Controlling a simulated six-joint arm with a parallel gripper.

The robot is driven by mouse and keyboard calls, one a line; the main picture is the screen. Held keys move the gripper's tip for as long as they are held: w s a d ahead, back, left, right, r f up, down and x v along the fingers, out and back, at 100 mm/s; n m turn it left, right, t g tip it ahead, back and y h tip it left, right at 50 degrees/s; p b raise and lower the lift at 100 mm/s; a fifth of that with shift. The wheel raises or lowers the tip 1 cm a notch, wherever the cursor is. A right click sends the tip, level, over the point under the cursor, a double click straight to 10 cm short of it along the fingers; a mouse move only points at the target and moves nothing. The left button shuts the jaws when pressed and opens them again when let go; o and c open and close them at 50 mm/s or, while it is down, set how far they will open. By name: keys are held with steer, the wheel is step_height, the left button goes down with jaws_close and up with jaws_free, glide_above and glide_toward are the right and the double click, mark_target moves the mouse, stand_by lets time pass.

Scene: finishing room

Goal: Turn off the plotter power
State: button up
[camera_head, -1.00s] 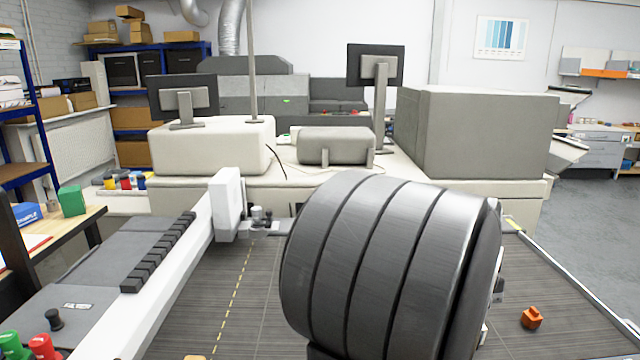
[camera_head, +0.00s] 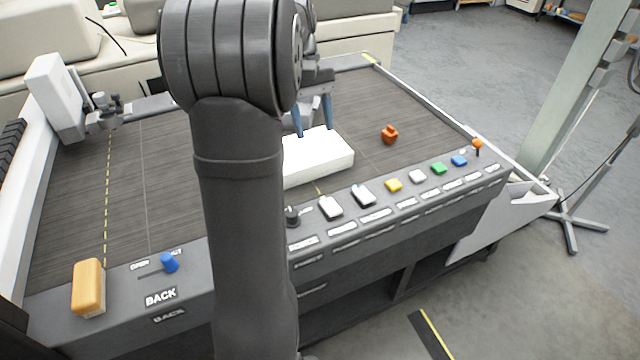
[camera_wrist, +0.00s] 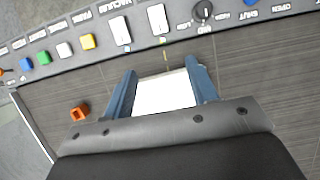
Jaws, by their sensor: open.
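The plotter's control panel (camera_head: 350,228) runs along the front edge of its dark bed and also shows upside down at the top of the wrist view (camera_wrist: 80,56). It carries two white rocker switches (camera_head: 330,207) (camera_head: 364,194), a black knob (camera_head: 292,215), several coloured buttons (camera_head: 394,185) and an orange-tipped toggle (camera_head: 478,146). I cannot tell for certain which label reads power. My gripper (camera_head: 314,130) is open over the bed behind the panel, apart from the switches. A white block (camera_head: 322,157) lies below it and shows between the blue fingers in the wrist view (camera_wrist: 165,94).
An orange piece (camera_head: 390,134) lies on the bed. A tan block (camera_head: 88,287) and a blue lever (camera_head: 169,262) stand on the panel's left part. A white gantry (camera_head: 55,95) stands at the left. My arm hides part of the panel.

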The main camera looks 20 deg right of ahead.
mark_target(328, 202)
steer(key=x, duration=1.7)
steer(key=shift+f, duration=0.15)
steer(key=c, duration=1)
steer(key=shift+s+r+t, duration=0.2)
steer(key=shift+s+t, duration=0.1)
steer(key=shift+t, duration=0.6)
steer(key=shift+s+r+t, duration=0.2)
steer(key=shift+s+t, duration=0.05)
steer(key=shift+t, duration=0.65)
steer(key=o, duration=1)
step_height(328, 202, up, 17)
steer(key=w, duration=0.1)
steer(key=shift+r, duration=0.2)
